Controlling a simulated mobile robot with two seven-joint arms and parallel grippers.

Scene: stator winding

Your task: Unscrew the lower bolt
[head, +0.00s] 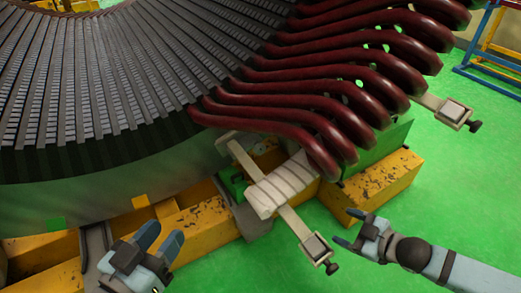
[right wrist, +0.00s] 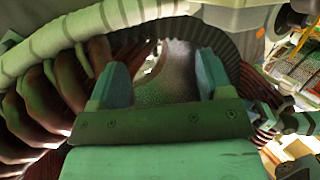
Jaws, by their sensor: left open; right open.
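The lower clamp (head: 298,225) is a pale metal bar by the stator's lower edge, with a square block (head: 316,246) near its outer end. The lower bolt (head: 331,267) is black and sticks out from that end. My right gripper (head: 351,229) is open and empty, a little right of and above the bolt, apart from it. Its two spread fingers also show in the right wrist view (right wrist: 160,82), with nothing between them. My left gripper (head: 163,237) is open and empty at the lower left, well away from the bolt.
Dark red coils (head: 330,110) curve out from the stator core (head: 90,90). A white wrapped bundle (head: 282,188) lies across the lower clamp. An upper clamp with a black bolt (head: 474,125) is at the right. Yellow beams (head: 375,186) support the stator. Green floor (head: 460,215) is clear at the right.

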